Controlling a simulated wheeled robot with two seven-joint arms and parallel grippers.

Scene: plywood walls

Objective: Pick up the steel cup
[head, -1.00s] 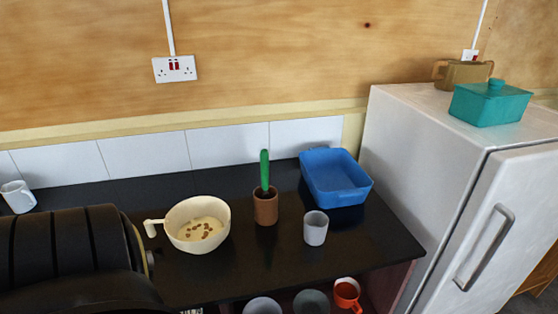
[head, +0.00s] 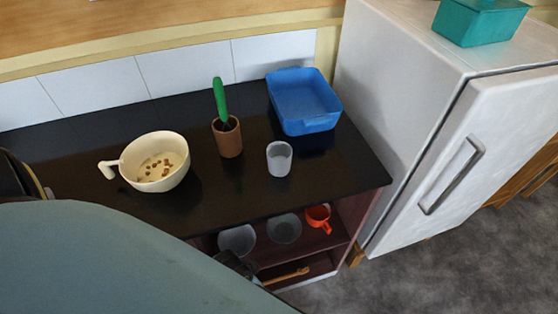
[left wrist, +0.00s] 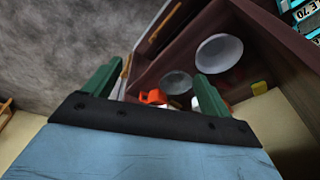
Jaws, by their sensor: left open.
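A plain light grey cup (head: 279,159), the only one that looks like the steel cup, stands upright on the black counter (head: 330,165), in front of a blue tub. I cannot pick it out in the left wrist view. My left gripper shows in the left wrist view (left wrist: 155,85) with its two green fingers apart and nothing between them. It points toward the shelves under the counter. In the head view my blue-grey arm fills the lower left, and the fingers are not clearly visible. My right gripper is not in view.
A brown pot (head: 228,140) with a green-handled tool and a cream handled bowl (head: 154,162) stand left of the cup. The blue tub (head: 303,100) is behind it. The shelf below holds bowls (head: 238,239) and an orange mug (head: 318,219). A white fridge (head: 405,120) stands right.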

